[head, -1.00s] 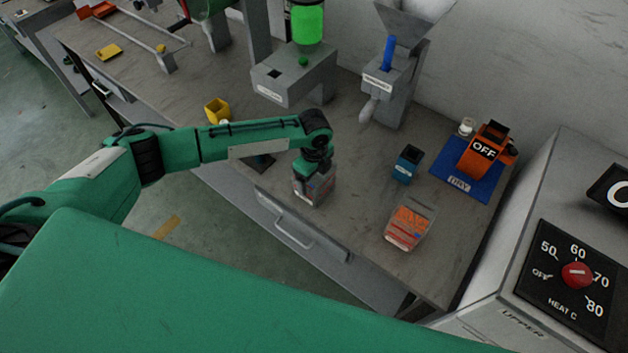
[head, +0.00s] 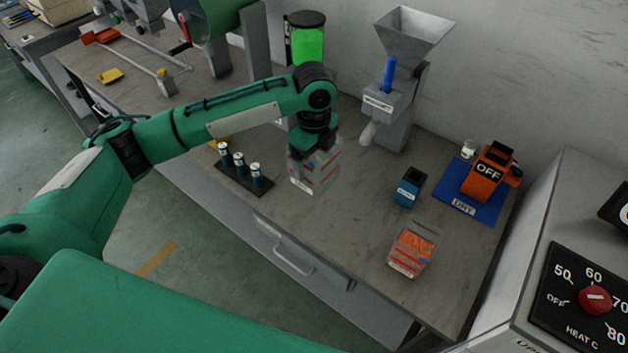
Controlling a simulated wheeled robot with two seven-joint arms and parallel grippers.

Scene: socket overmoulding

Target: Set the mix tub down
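My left gripper (head: 314,146) points down over the bench and is shut on a clear tub (head: 308,180) with red markings, which I take to be the mix tub. The tub is slightly tilted and appears held above the bench; the gap under it is hard to judge. The fingers cover its upper part. A second clear tub (head: 412,250) with orange pieces stands on the bench to the right. My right gripper is not in view.
A black rack (head: 231,179) with small cylinders is left of the held tub. A grey hopper machine (head: 398,110) stands behind. Bench surface (head: 340,225) in front is bare.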

